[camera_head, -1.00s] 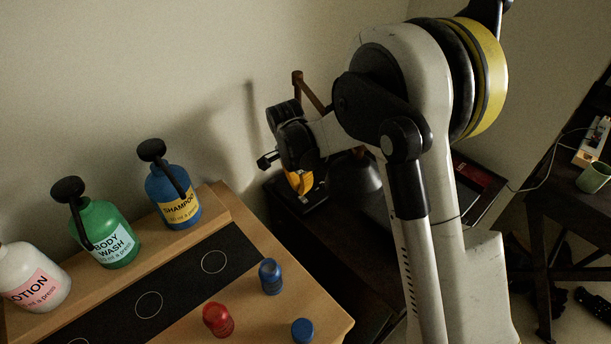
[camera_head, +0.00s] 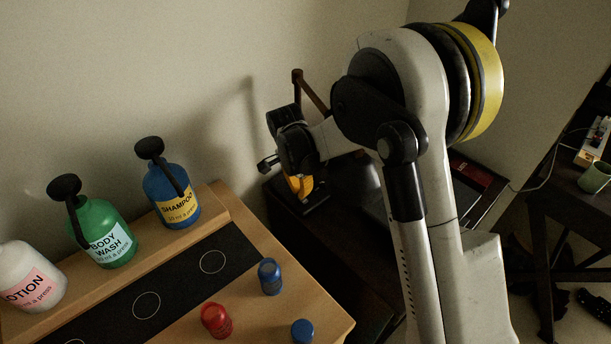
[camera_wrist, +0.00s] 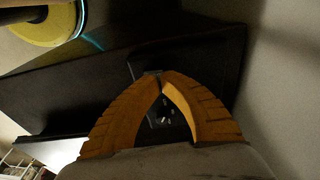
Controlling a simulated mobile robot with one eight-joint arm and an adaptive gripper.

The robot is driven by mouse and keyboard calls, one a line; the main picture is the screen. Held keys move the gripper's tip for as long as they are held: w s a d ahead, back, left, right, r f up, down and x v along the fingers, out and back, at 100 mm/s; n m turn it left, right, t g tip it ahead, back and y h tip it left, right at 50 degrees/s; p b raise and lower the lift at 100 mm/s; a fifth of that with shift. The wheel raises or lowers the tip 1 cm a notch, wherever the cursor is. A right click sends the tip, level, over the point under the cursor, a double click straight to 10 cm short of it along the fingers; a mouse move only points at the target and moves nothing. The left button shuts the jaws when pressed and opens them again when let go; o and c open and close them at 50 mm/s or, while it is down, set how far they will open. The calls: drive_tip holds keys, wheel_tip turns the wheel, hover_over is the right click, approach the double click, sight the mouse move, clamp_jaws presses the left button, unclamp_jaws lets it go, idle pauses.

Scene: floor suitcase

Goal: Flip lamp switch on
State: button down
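The lamp shows in the head view as a brown angled arm (camera_head: 312,92) behind my wrist, with a dark base (camera_head: 318,196) on the dark table. My wrist hides much of it, and no lit bulb is visible. My gripper (camera_head: 302,190) points down at the base, its orange fingers partly hidden. In the wrist view my gripper (camera_wrist: 161,76) has its orange fingertips together over a dark plate, likely the lamp base (camera_wrist: 226,68). Small pale marks show between the fingers. I cannot make out the switch or tell whether the tips touch it.
A wooden stand (camera_head: 285,285) at left holds a blue shampoo bottle (camera_head: 172,196), a green body wash bottle (camera_head: 103,235), a white lotion bottle (camera_head: 30,278) and small red and blue pegs. The wall is close behind the lamp. A green cup (camera_head: 593,178) stands on another table at right.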

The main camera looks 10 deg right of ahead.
drive_tip(key=shift+f+b, duration=0.35)
drive_tip(key=shift+f, duration=0.5)
idle(0.3)
drive_tip(key=shift+r, duration=0.1)
drive_tip(key=shift+r+p, duration=2.3)
drive_tip(key=shift+r, duration=1.2)
